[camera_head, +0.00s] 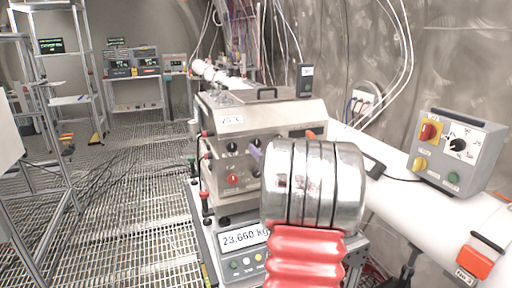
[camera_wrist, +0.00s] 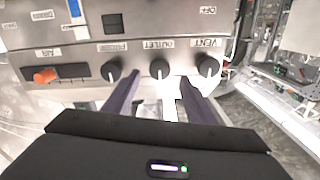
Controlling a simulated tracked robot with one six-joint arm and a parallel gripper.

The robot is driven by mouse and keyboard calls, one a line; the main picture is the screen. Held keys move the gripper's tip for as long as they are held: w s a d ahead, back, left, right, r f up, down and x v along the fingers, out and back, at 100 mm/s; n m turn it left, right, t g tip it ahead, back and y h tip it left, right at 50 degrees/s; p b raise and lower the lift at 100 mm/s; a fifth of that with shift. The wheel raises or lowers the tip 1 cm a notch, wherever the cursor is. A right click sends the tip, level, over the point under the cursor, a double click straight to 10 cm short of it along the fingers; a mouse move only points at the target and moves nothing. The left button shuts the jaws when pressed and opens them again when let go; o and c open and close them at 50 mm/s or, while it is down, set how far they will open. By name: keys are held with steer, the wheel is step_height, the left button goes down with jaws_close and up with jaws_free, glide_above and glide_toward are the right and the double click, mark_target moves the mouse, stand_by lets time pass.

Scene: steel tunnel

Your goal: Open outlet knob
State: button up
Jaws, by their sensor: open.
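In the wrist view the outlet knob (camera_wrist: 159,69), a round black knob with a pale pointer mark, sits on a steel panel by its OUTLET label (camera_wrist: 159,44), which appears upside down. My gripper (camera_wrist: 159,80) is open, its two purple fingers reaching toward the panel on either side of the outlet knob. I cannot tell whether they touch anything. A similar black knob (camera_wrist: 112,71) is to its left, and the VENT knob (camera_wrist: 208,67) is to its right. In the head view a purple finger (camera_head: 256,156) shows before the steel box (camera_head: 222,172); my arm hides the panel's right part.
An orange-tipped switch (camera_wrist: 46,76) is left of the knobs in the wrist view. In the head view a scale display (camera_head: 243,238) stands below the box. A grey control box (camera_head: 458,150) sits at right on a white pipe. Grated floor (camera_head: 130,185) is open at left.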

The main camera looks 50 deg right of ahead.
mark_target(257, 143)
steer(key=shift+x, duration=2.5)
steer(key=shift+c, duration=0.2)
